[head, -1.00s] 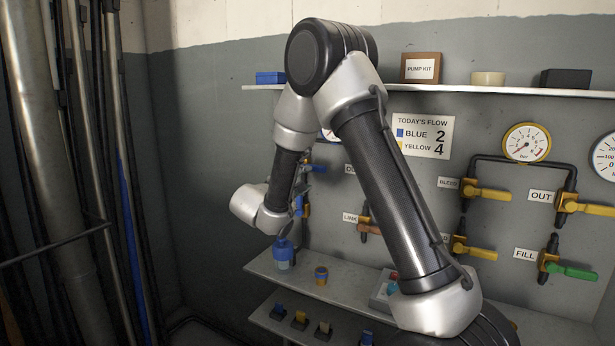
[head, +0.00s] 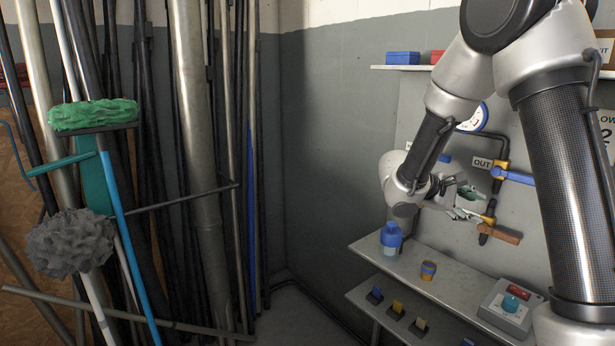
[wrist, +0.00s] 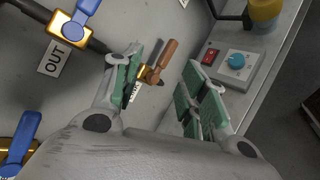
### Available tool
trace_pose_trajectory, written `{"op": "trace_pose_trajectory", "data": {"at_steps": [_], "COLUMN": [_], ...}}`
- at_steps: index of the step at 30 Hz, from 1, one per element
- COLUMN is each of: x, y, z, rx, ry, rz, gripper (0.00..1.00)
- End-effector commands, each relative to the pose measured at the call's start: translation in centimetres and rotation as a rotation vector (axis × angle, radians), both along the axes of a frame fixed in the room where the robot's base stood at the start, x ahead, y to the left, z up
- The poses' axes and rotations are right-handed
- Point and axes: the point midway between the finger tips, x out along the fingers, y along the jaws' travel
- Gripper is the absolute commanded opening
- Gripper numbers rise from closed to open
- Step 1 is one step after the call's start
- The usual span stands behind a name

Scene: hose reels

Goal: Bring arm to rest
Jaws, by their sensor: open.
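My arm reaches across the right side of the head view, bent at the elbow. My gripper (head: 466,200) is open and empty, in front of the wall panel near the valves. In the wrist view my gripper (wrist: 160,92) shows two green-padded fingers spread wide, with nothing between them but a brown-handled valve (wrist: 161,62) on the wall behind. That brown handle (head: 499,232) also shows in the head view just right of the fingers. I cannot tell how far the fingertips are from it.
A blue-handled OUT valve (head: 514,177) sits above. The upper bench shelf (head: 455,283) holds a blue bottle (head: 391,238), a small yellow-blue jar (head: 428,270) and a control box (head: 506,308). Poles (head: 196,120) and mops, one green (head: 93,116), stand left. The corner floor (head: 312,325) looks clear.

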Motion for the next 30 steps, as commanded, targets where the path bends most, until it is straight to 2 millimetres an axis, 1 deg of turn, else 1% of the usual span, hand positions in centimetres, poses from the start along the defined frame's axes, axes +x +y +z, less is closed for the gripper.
{"op": "trace_pose_trajectory", "data": {"at_steps": [1,2,3,5,6,9,12,15,18,20,24,27,30], "x": [-2.9,-4.9,-7.5,-11.1,-13.3,-17.8,-21.1,-23.5,-25.3,-26.0,-26.9,-27.2,-27.3], "y": [-0.7,-1.0,-1.1,-0.8,-0.4,1.4,3.6,5.6,6.7,6.8,6.2,6.0,5.8], "z": [0.5,0.6,0.8,1.0,1.1,1.6,2.4,3.5,5.0,5.9,7.8,8.5,8.6], "rx": [0.08,0.139,0.226,0.359,0.451,0.673,0.874,1.044,1.16,1.197,1.22,1.225,1.224], "ry": [0.026,0.043,0.058,0.063,0.053,-0.004,-0.102,-0.226,-0.353,-0.413,-0.515,-0.55,-0.56], "rz": [-0.068,-0.112,-0.165,-0.231,-0.268,-0.338,-0.379,-0.409,-0.429,-0.425,-0.391,-0.381,-0.386], "gripper": [0.43,0.43,0.43,0.43,0.43,0.43,0.43,0.43,0.43,0.43,0.43,0.43,0.43]}}
